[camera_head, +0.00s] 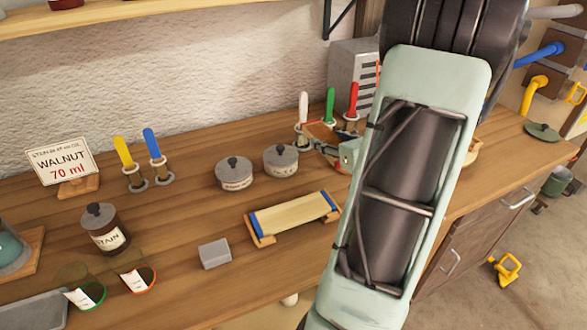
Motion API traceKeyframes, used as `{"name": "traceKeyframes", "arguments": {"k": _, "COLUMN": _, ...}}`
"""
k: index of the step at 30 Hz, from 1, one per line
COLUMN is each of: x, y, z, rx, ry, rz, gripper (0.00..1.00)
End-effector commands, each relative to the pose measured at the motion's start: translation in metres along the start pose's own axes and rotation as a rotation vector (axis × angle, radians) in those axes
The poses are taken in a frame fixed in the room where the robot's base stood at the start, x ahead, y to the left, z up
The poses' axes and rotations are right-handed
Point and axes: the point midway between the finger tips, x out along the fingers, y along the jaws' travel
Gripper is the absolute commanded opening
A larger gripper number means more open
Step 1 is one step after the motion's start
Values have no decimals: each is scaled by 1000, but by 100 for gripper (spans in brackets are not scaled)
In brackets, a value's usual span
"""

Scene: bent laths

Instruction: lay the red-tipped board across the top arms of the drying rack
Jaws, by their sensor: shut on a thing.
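My gripper (328,148) is small and partly hidden behind my pale green arm, over the back of the bench. Its dark fingers are at a reddish-brown edged piece (318,130). Most of that piece is hidden, so I cannot tell whether it is the red-tipped board. A pale board with blue ends (295,217) lies in a low wooden holder nearer the front. At the far right, grey, blue (541,54) and yellow (535,93) arms stick out from brown blocks; they may be the drying rack, which I cannot confirm.
Upright coloured handles (331,106) stand behind the gripper. A WALNUT sign (62,166), a stain jar (105,228) and glasses (136,273) are at left. A green lid (542,131) lies at right.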

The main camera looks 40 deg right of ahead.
Motion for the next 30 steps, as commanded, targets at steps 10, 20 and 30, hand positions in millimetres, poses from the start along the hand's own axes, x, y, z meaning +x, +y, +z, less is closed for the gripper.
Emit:
{"name": "traceKeyframes", "arguments": {"k": 10, "x": 15, "y": -5, "z": -47, "rx": 9, "ry": 2, "rz": -15, "gripper": 20}}
{"name": "traceKeyframes", "arguments": {"k": 20, "x": 27, "y": -5, "z": -81, "rx": 9, "ry": 3, "rz": -15, "gripper": 20}}
{"name": "traceKeyframes", "arguments": {"k": 30, "x": 32, "y": -5, "z": -93, "rx": 5, "ry": 0, "rz": -15, "gripper": 20}}
